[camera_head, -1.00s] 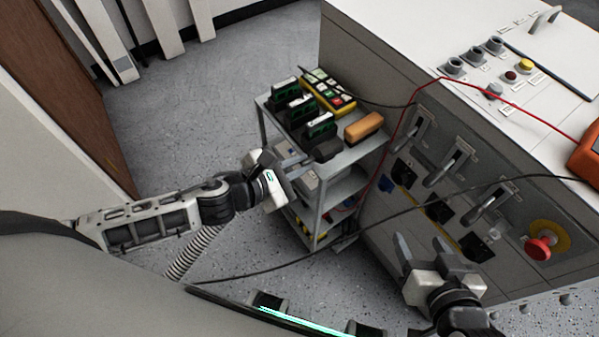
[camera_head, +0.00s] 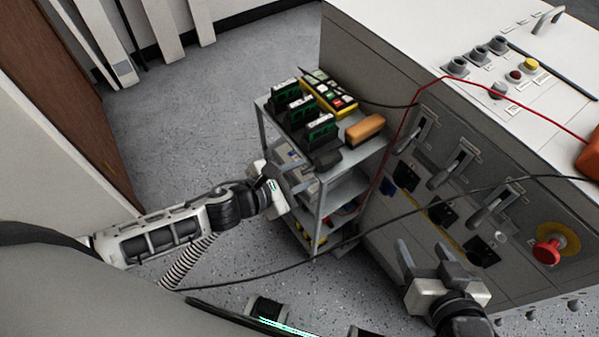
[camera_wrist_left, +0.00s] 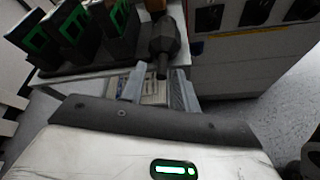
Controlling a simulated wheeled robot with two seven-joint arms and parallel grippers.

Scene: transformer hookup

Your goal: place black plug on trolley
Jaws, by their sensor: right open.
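The black plug (camera_head: 327,158) lies on the front corner of the trolley's top shelf (camera_head: 358,151), beside the rightmost black-and-green unit. In the left wrist view the black plug (camera_wrist_left: 164,42) lies ahead of the fingers, its narrow end toward me and over the shelf edge. My left gripper (camera_head: 298,176) is just left of the trolley, slightly below the top shelf's edge. Its fingers (camera_wrist_left: 154,88) are apart with nothing held between them. My right gripper (camera_head: 426,262) is open and empty in front of the grey cabinet, away from the trolley.
Several black-and-green units (camera_head: 300,108), a yellow multimeter-like box (camera_head: 329,94) and an orange block (camera_head: 365,128) crowd the top shelf. The grey cabinet (camera_head: 385,85) with lever switches stands close on the right. A black cable (camera_head: 400,212) crosses in front. Floor left of the trolley is clear.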

